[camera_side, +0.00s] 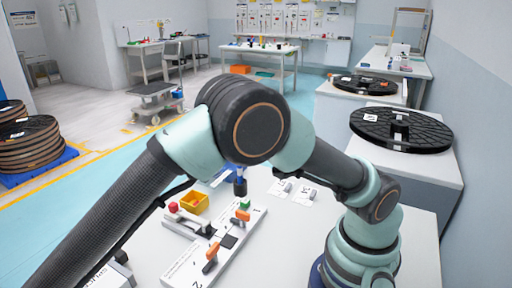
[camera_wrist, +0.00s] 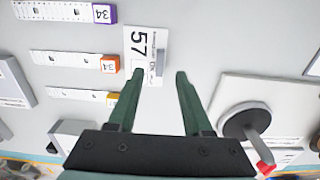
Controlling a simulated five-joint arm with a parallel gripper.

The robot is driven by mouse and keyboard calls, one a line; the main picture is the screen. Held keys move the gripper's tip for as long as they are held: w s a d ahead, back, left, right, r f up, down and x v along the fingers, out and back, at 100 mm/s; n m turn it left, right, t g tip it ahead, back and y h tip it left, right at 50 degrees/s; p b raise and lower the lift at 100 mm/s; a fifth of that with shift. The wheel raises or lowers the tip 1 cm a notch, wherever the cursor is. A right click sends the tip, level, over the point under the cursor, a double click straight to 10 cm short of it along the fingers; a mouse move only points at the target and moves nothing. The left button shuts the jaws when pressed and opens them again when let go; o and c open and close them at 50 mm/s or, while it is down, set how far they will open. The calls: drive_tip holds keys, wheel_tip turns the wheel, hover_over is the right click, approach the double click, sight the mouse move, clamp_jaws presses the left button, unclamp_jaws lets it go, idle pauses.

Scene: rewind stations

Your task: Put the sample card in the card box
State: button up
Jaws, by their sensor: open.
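A white card printed with a large 57 (camera_wrist: 147,42) lies flat on the pale surface in the wrist view. A small grey raised piece sits at its right side. It looks like the sample card. My gripper (camera_wrist: 159,74) is open and empty, its two green fingers pointing at the card's near end. The card's near end lies between and beyond the fingertips, and I cannot tell their height above it.
In the wrist view, several strips with coloured ends, one purple (camera_wrist: 104,14), lie left. A plate with a round black part (camera_wrist: 240,122) and red-tipped lever stands right. The side view shows a lever panel (camera_side: 232,242) and two cards (camera_side: 283,188) on the bench.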

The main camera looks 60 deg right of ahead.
drive_tip(key=shift+f, duration=2)
clamp_jaws()
drive_tip(key=shift+r, duration=0.15)
